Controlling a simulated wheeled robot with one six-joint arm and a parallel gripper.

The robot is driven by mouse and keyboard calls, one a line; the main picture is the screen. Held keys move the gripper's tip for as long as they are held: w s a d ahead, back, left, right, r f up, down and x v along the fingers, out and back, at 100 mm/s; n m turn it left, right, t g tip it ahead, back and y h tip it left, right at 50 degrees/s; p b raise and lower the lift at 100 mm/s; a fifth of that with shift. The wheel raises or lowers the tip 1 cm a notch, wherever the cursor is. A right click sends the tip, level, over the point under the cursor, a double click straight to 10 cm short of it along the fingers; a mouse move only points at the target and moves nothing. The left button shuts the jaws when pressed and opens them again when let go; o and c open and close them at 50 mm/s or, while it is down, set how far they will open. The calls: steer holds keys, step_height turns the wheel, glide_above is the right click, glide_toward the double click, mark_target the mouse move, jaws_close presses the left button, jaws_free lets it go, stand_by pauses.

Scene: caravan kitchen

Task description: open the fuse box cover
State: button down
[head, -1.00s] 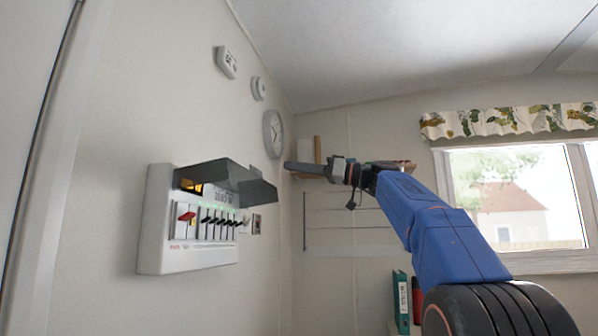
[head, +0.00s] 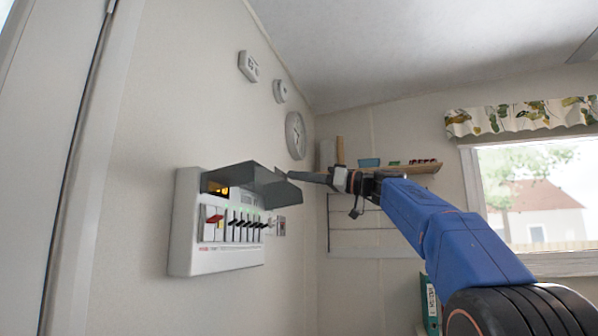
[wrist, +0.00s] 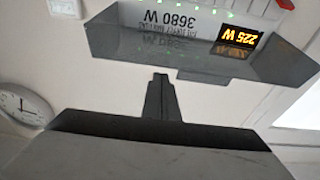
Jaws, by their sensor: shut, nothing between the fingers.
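The white fuse box (head: 188,235) is on the wall at left in the head view. Its dark translucent cover (head: 240,178) is raised, hinged along the top, and juts outward over the exposed switches (head: 240,225). In the wrist view the cover (wrist: 130,48) hangs just beyond my fingertips, with the lit display (wrist: 240,38) behind it. My gripper (head: 294,175) is shut and empty, its tips by the cover's right outer edge in the head view. In the wrist view the closed fingers (wrist: 160,80) point at the cover. I cannot tell whether they touch it.
A round clock (head: 296,135) and small wall devices (head: 249,66) are above the box. A shelf (head: 400,169) with small items is on the far wall, behind my arm. A window (head: 535,200) is at right. A door frame (head: 90,170) stands at left.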

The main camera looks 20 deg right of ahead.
steer(key=shift+d+f, duration=0.1)
steer(key=shift+f, duration=0.35)
steer(key=shift+s+d+f, duration=0.2)
steer(key=shift+d+f, duration=0.05)
steer(key=shift+f, duration=0.5)
steer(key=shift+s+d+f, duration=0.2)
steer(key=shift+d+f, duration=0.05)
steer(key=shift+f, duration=0.5)
